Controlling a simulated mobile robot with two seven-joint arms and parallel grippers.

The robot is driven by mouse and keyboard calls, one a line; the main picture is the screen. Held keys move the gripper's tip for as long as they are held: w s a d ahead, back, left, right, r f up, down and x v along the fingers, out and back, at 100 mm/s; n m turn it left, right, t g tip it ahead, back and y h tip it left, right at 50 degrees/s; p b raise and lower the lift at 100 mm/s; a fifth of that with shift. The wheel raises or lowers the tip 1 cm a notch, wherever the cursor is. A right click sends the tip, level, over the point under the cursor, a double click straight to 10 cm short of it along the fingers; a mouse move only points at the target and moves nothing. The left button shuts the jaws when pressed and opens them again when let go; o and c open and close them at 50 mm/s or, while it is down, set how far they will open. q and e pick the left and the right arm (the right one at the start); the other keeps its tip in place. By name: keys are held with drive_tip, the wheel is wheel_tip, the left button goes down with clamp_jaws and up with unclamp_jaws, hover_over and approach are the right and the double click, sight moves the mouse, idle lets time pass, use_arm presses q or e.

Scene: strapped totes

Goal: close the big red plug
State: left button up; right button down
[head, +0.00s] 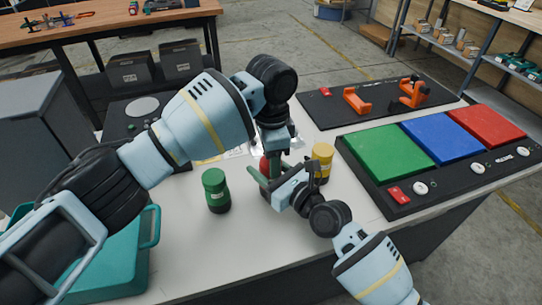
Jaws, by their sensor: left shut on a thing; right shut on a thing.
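The red plug (264,168) stands on the white table between my two grippers and is mostly hidden by them. Only a sliver of its red top shows, and I cannot tell whether its halves are joined. My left gripper (272,152) reaches down onto it from above and is shut on its upper part. My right gripper (268,186) comes in from the front right and is shut on it lower down. The contact points are hidden by the fingers.
A green plug (216,190) stands to the left and a yellow one (321,160) close on the right. A teal tote (118,262) is at the front left. A black board with green (389,151), blue and red pads lies right; orange brackets (356,100) stand behind.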

use_arm(q)
drive_tip(key=m, duration=0.5)
drive_tip(key=shift+a, duration=0.1)
use_arm(e)
drive_tip(key=shift+w+d, duration=0.15)
drive_tip(key=shift+d, duration=0.05)
use_arm(q)
drive_tip(key=m, duration=0.4)
drive_tip(key=o, duration=1.2)
drive_tip(key=shift+c, duration=0.2)
use_arm(e)
drive_tip(key=shift+a, duration=0.1)
use_arm(q)
wheel_tip(320, 180, up, 12)
use_arm(e)
drive_tip(key=shift+a, duration=0.1)
drive_tip(key=c, duration=0.6)
unclamp_jaws()
drive_tip(key=shift+c, duration=0.2)
